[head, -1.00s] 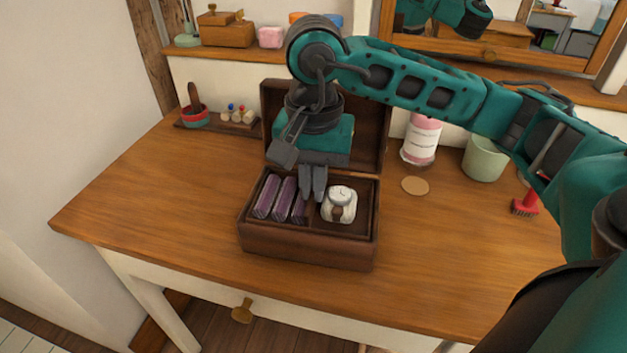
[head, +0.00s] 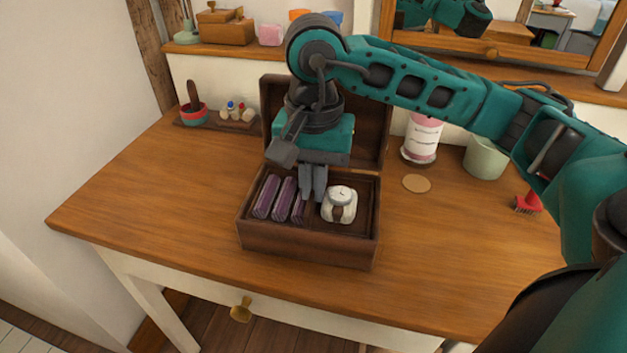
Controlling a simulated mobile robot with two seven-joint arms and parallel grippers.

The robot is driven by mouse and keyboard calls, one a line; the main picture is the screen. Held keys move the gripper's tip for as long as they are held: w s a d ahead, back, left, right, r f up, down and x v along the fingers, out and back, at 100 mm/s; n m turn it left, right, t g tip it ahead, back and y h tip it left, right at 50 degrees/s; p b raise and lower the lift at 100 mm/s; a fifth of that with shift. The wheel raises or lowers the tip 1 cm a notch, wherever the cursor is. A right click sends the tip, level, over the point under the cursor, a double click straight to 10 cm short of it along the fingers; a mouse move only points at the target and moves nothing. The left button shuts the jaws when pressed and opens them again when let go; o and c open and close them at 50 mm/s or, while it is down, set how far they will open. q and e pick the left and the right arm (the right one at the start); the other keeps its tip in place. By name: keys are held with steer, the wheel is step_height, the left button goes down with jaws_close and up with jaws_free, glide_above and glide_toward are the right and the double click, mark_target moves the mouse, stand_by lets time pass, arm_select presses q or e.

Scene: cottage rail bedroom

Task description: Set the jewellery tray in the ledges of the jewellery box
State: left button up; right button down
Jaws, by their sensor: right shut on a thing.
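The dark wooden jewellery box (head: 305,244) stands on the desk with its lid (head: 378,120) open and leaning back. The jewellery tray (head: 364,222) is inside the box opening, near the rim. It carries purple padded strips (head: 274,197) on the left and a white-faced watch on a pale cushion (head: 339,205) on the right. My right gripper (head: 313,194) points down into the middle of the tray, between strips and watch, and is shut on the tray, at its middle part. The fingers hide the grip point. I cannot tell whether the tray rests on the ledges. My left gripper is not in view.
A pink-labelled jar (head: 422,138), a pale green cup (head: 485,158), a round cork coaster (head: 416,184) and a red brush (head: 528,203) are on the right. A small dark tray (head: 215,121) with a cactus pot is at the back left. The desk's left and front are clear.

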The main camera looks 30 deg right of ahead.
steer(key=c, duration=1.2)
jaws_free()
step_height(320, 180, up, 13)
steer(key=p, duration=0.4)
steer(key=shift+s, duration=0.15)
